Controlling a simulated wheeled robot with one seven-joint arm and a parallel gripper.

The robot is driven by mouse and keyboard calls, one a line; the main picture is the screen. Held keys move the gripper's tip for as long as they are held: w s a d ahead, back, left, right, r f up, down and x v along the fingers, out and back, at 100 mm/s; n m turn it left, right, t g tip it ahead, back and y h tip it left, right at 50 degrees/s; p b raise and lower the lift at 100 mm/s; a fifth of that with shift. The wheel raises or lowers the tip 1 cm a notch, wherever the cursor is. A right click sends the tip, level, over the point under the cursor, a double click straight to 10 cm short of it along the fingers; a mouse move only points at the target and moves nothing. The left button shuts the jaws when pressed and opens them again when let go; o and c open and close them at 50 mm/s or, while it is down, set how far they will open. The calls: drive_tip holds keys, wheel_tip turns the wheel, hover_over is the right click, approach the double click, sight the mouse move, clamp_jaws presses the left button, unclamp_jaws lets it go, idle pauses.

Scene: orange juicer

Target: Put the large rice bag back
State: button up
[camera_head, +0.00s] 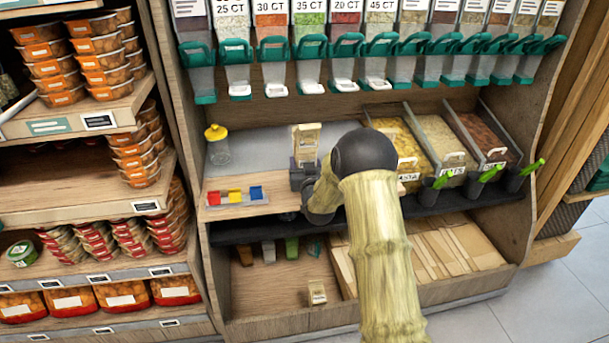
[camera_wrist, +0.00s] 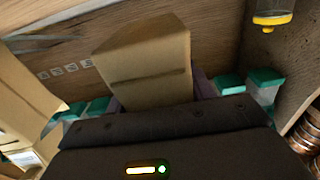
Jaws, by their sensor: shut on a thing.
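My gripper (camera_head: 303,172) is shut on a tan, block-shaped bag (camera_head: 307,137), which I take to be the large rice bag. It holds the bag upright above the counter, near the middle of the cabinet. In the wrist view the bag (camera_wrist: 150,60) stands out beyond my gripper (camera_wrist: 158,97), with a finger partly showing on each side. The bag's lower part is hidden by the gripper. A smaller tan bag (camera_head: 317,292) stands on the lower shelf, below and apart from my gripper.
A yellow-lidded jar (camera_head: 216,146) and a tray of coloured blocks (camera_head: 237,196) stand left of my gripper. Grain bins (camera_head: 444,140) line the counter's right side. Teal-handled dispensers (camera_head: 310,48) hang above.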

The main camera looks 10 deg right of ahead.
drive_tip(key=shift+f+b, duration=0.3)
drive_tip(key=shift+f, duration=1.55)
drive_tip(key=shift+f, duration=0.2)
drive_tip(key=o, duration=1.3)
drive_tip(key=shift+r, duration=0.1)
drive_tip(key=shift+c, duration=0.2)
